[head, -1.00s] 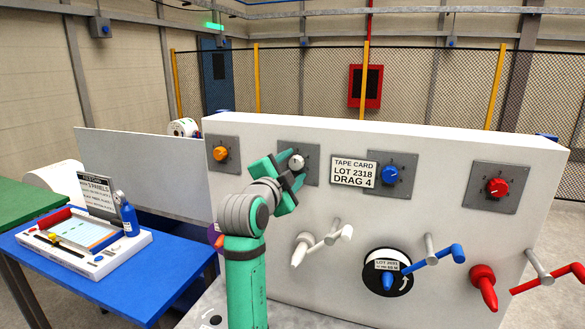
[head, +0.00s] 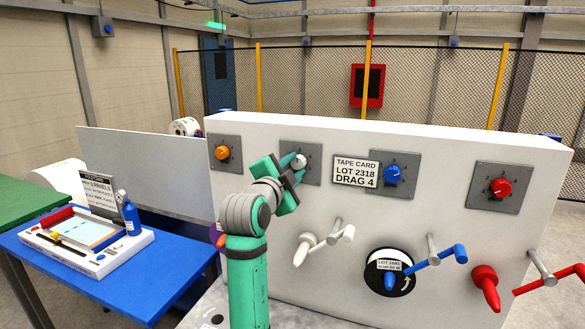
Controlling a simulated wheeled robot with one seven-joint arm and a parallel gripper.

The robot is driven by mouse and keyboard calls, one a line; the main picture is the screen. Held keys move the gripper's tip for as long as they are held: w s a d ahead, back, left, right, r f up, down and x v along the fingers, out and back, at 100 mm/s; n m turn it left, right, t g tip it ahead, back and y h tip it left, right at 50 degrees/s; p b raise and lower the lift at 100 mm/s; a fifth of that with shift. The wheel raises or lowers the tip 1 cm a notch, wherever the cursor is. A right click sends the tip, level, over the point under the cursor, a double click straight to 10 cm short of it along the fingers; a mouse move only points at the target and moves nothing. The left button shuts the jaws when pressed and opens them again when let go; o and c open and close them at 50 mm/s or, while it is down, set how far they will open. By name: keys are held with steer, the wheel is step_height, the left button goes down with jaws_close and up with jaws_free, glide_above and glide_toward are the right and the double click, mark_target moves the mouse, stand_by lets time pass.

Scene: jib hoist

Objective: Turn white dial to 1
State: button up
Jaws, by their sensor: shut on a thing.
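The white dial (head: 299,162) sits on a grey square plate (head: 314,170) on the white panel, second dial from the left. My gripper (head: 294,168) is at the dial, its green fingers shut on it from the front left. The fingers and wrist cover part of the dial and the lower left of its plate. The numbers around the white dial are hidden or too small to read, so I cannot tell where it points.
An orange dial (head: 222,153) is left of my gripper; a blue dial (head: 393,174) and a red dial (head: 500,188) are to the right. White (head: 347,233), blue (head: 459,253) and red (head: 485,276) crank handles stick out below. A blue table (head: 150,275) stands at left.

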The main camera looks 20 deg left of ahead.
steer(key=shift+d+r+n, duration=0.25)
steer(key=shift+d+n, duration=0.1)
steer(key=shift+n, duration=1.05)
steer(key=n, duration=0.3)
steer(key=shift+d, duration=0.1)
steer(key=n, duration=0.4)
steer(key=shift+r, duration=0.1)
steer(key=n, duration=0.3)
steer(key=shift+n, duration=0.4)
steer(key=n, duration=1)
steer(key=shift+a, duration=0.25)
